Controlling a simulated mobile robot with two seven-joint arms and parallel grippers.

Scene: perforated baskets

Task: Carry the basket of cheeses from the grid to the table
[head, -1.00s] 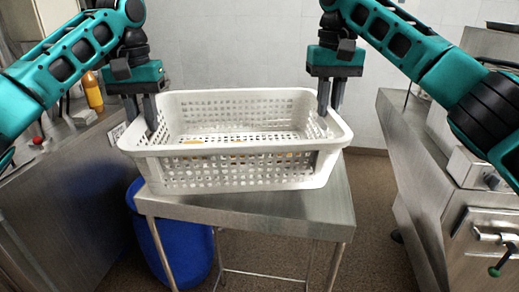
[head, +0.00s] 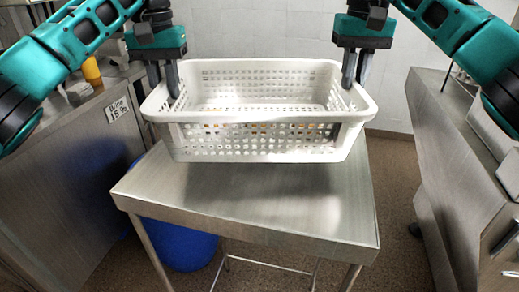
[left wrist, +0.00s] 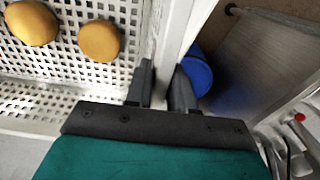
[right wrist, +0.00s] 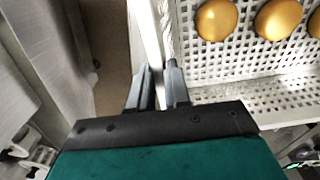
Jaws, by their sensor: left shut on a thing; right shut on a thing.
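The white perforated basket (head: 270,116) is held level between my two grippers, over the far part of the steel table (head: 250,205). A shadow lies on the tabletop under it; the size of any gap is hard to tell. Round yellow cheeses lie on its floor, two in the left wrist view (left wrist: 98,41) and three in the right wrist view (right wrist: 278,19). My left gripper (head: 163,82) is shut on the basket's left wall, and my right gripper (head: 355,72) is shut on its right wall. In the head view the cheeses show only as orange patches through the holes.
A blue bin (head: 178,243) is under the table. Steel equipment (head: 455,150) stands at the right. The table's near half is bare.

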